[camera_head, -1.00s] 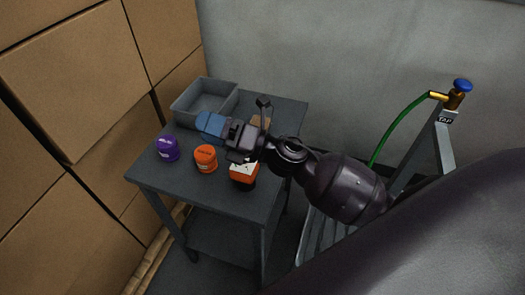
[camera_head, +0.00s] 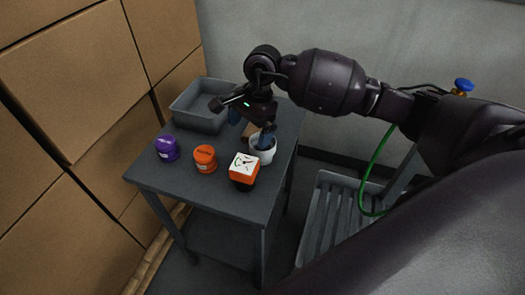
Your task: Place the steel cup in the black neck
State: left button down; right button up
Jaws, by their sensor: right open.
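My right gripper (camera_head: 250,128) reaches down over the back right of the small dark table (camera_head: 215,196), its blue fingers spread apart. One finger overlaps the opening of a white cup-like pot (camera_head: 263,156); whether it is inside or just in front, I cannot tell. The other finger is to the left of the pot, partly hidden by the gripper body. I cannot make out a steel cup or a black neck for certain. My left gripper is not in view.
Stacked cartons (camera_head: 65,80) line the left. A green hose (camera_head: 371,170) hangs over a ribbed grey basin (camera_head: 335,215).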

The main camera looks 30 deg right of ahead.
jog(key=w+d+r+h, duration=0.2)
jog(key=d+h, duration=0.1)
jog(key=d, duration=0.2)
jog(key=shift+s+f+p, duration=0.1)
jog(key=shift+f+p, duration=0.35)
jog(key=shift+f, duration=5.15)
jog(key=shift+r, duration=0.1)
jog(key=c, duration=0.9)
